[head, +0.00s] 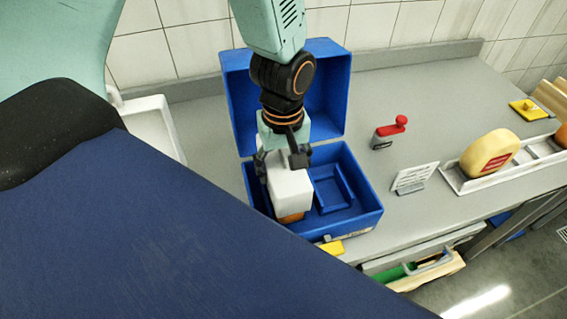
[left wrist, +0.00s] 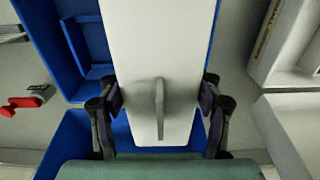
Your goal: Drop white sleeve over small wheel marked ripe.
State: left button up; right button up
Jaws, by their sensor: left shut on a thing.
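My left gripper (head: 283,160) is shut on the white sleeve (head: 291,190), inside the left part of an open blue case (head: 357,208). My right gripper is out of view.
The case's raised lid (head: 335,90) stands behind my gripper. A red-handled tool (head: 391,130), a small sign card (head: 414,178) and a white tray (head: 462,187) with a yellow red-labelled wheel (head: 490,154) are to the right. The grey counter between them is clear.

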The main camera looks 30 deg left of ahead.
pick_arm(q)
jog(key=shift+f, duration=0.15)
jog(key=shift+d, duration=0.15)
jog(key=shift+f, duration=0.1)
dwell(0.3)
jog(key=shift+f, duration=0.25)
jog(key=o, duration=1.1)
notch_tip(320, 180, up, 12)
dwell(0.3)
